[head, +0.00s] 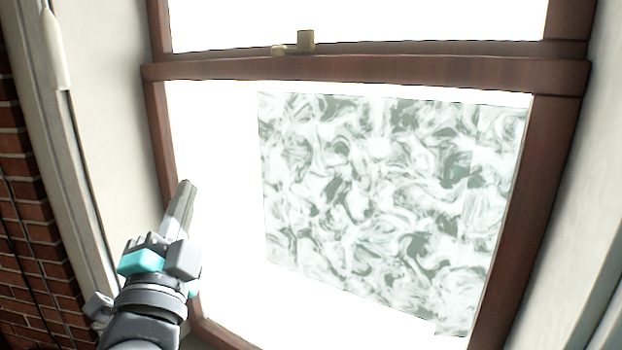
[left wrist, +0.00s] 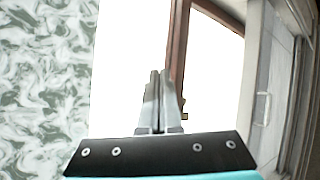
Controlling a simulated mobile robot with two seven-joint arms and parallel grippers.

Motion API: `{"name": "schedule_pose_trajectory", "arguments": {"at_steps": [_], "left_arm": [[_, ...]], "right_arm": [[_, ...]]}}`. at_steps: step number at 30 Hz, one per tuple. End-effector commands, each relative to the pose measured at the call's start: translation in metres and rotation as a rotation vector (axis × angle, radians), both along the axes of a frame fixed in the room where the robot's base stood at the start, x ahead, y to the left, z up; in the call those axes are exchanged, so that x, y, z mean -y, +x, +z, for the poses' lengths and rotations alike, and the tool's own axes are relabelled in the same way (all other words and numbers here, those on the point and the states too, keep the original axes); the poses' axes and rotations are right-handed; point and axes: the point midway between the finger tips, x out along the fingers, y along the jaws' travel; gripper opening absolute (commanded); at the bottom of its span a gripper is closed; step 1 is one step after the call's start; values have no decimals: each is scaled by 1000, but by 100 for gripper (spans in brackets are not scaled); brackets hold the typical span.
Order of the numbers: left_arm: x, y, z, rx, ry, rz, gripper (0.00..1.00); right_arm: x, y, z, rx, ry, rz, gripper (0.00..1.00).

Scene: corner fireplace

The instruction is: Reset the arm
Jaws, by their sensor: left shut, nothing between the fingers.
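My left gripper (head: 187,188) shows at the lower left of the head view, in front of the left side of the window (head: 155,70). Its fingers point up and are shut with nothing between them. In the left wrist view the two fingers (left wrist: 160,75) lie together over the bright window pane. I cannot tell from the pictures how far the fingers are from the glass. My right gripper does not show in either view.
The window has a brown wooden frame (head: 350,68) with a small latch (head: 305,40) on its middle rail. A green and white marbled panel (head: 390,200) shows within the lower pane. A brick wall (head: 25,190) stands at the far left. A pale handle (left wrist: 262,106) shows right of the fingers.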

Motion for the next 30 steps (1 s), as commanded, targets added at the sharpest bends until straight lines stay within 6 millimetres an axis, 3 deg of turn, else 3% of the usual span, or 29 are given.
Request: {"name": "schedule_pose_trajectory", "arguments": {"at_steps": [1, 5, 9, 12, 18, 22, 30], "left_arm": [[-10, 1, -42, -135, -105, 9, 0], [-24, -13, -139, -450, -346, 47, 0], [-27, -56, -237, -779, -575, 116, 0], [-22, -99, -293, -993, -714, 176, 0], [-6, -189, -364, -1345, -915, 299, 0], [7, -249, -390, -1547, -1016, 381, 0], [8, -232, -467, -1563, -1000, 393, 0]], "right_arm": [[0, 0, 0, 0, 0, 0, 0], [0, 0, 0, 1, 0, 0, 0], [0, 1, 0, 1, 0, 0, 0], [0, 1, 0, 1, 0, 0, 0], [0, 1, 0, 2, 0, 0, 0], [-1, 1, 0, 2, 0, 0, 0], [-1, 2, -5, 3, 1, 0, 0]]}}
